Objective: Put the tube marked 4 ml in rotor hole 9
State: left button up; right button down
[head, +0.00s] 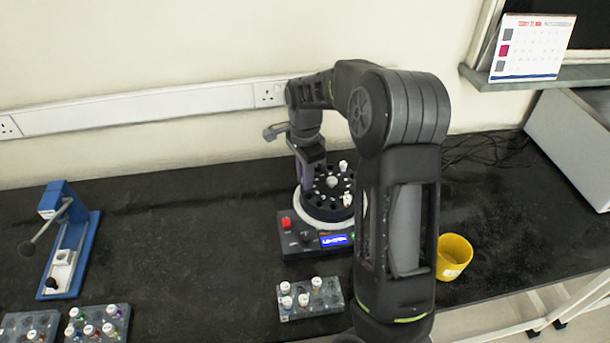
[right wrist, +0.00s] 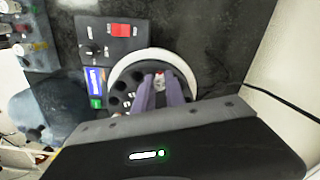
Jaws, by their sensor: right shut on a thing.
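The centrifuge (head: 300,240) has a dark round rotor (head: 318,206) with a ring of holes and a pale rim; it also shows in the right wrist view (right wrist: 183,57). White-capped tubes stand at the rotor's back (head: 343,166) and front right (head: 347,199). My right gripper (head: 306,187) points down over the rotor's left side. In the right wrist view its purple fingers (right wrist: 164,90) are shut on a tube, mostly hidden between them. I cannot tell whether the tube is inside a hole. Its marking and the hole numbers are unreadable. My left gripper is not in view.
A grey rack (head: 330,306) with several capped tubes stands in front of the centrifuge. More racks (head: 118,334) are at the front left. A blue hand press (head: 92,225) stands at left, a yellow cup (head: 454,257) at right. The bench between press and centrifuge is clear.

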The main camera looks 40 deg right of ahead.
jog(key=c, duration=1.3)
grip_release()
jog(key=shift+o, duration=0.2)
jog(key=shift+o, duration=1.3)
jog(key=shift+r+p, duration=2.35)
jog(key=shift+r, duration=0.65)
